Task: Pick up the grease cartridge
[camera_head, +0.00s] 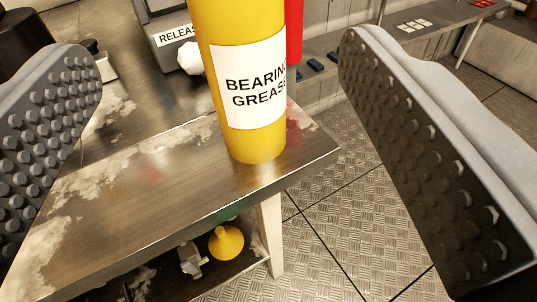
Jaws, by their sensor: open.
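The grease cartridge (237,60) is a yellow cylinder with a white label reading "BEARING GREASE". It stands upright near the corner of a worn metal bench (130,185); its top is cut off by the frame. My gripper (215,95) is open, with one studded grey finger at the left and one at the right of the picture. The cartridge shows between the two fingers, with visible gaps on both sides. Neither finger appears to touch it.
A grey box labelled "RELEAS…" (172,40) with a white knob (190,57) stands behind the cartridge. A red object (294,30) is partly hidden behind it. A yellow funnel (226,243) lies on the lower shelf. Checker-plate floor (350,220) is clear right of the bench.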

